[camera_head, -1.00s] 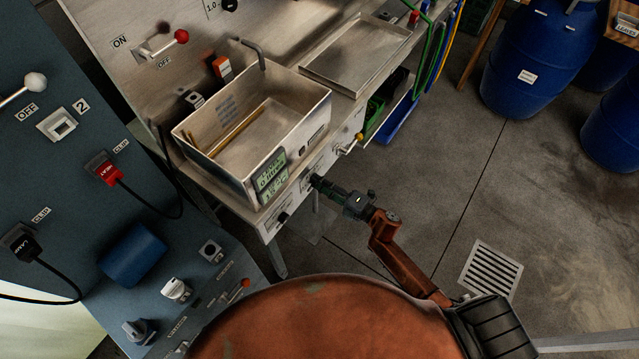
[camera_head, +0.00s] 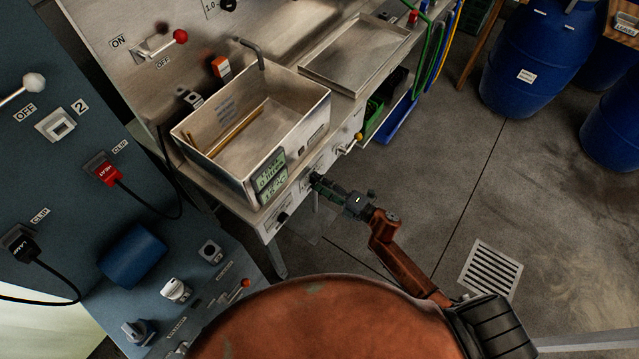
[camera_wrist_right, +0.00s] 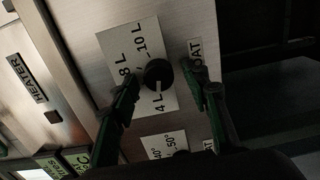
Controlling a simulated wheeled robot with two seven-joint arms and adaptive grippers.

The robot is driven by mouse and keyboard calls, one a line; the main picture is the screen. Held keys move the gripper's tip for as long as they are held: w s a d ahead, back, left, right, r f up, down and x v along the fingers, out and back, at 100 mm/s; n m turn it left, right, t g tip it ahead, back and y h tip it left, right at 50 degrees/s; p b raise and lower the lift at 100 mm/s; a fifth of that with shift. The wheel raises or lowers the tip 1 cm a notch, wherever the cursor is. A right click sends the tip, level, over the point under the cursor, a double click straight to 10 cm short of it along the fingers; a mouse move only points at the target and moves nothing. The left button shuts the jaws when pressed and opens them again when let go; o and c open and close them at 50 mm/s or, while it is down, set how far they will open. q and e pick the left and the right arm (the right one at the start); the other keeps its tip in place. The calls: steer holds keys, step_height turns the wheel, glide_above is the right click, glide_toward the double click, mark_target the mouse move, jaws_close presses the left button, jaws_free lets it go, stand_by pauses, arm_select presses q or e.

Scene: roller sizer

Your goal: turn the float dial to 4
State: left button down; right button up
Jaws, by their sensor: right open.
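The float dial (camera_wrist_right: 158,74) is a round black knob on a pale scale plate (camera_wrist_right: 130,46) marked 4 L, 8 L and 10 L, in the right wrist view. A short white mark on the knob points down, toward the 4 L print. Part of the label beside it, ending in "OAT", is hidden by a finger. My right gripper (camera_wrist_right: 162,92) is open, with its green-black fingers on either side of the knob and visible gaps to it. In the head view my right gripper (camera_head: 314,182) is at the bench front and hides the dial. My left gripper is out of view.
A metal basin (camera_head: 322,105) with a green display (camera_head: 270,180) stands above the dial. A second scale plate (camera_wrist_right: 164,148) marked 40° and 50° lies below it. A yellow-tipped lever (camera_head: 357,137) sticks out to the right. The floor on the right is open around a drain grate (camera_head: 490,271).

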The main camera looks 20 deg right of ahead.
steer(key=v, duration=1.2)
